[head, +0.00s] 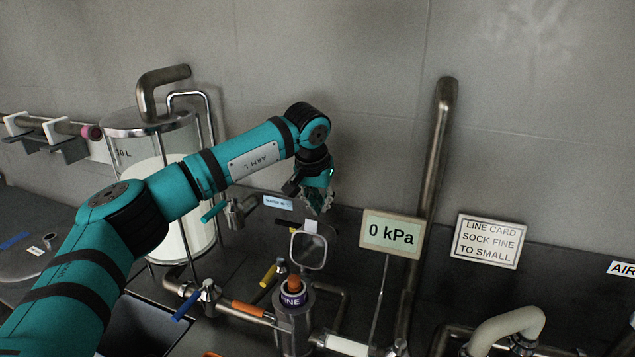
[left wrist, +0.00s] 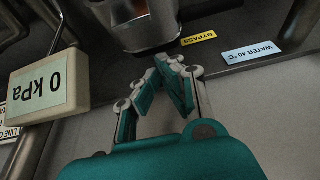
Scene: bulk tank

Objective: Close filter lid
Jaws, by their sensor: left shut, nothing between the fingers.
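The filter housing (head: 292,325) is a metal cylinder at the lower middle of the head view. An orange-topped piece with a purple "FINE" label (head: 292,299) sits at its top. My right gripper is not in view.
A "0 kPa" display (head: 391,235) stands right of the lid, before a tall steel pipe (head: 436,150). A clear tank (head: 165,185) stands behind my left arm. Blue, orange and yellow valve handles (head: 268,277) surround the housing. A line card (head: 487,241) is at right.

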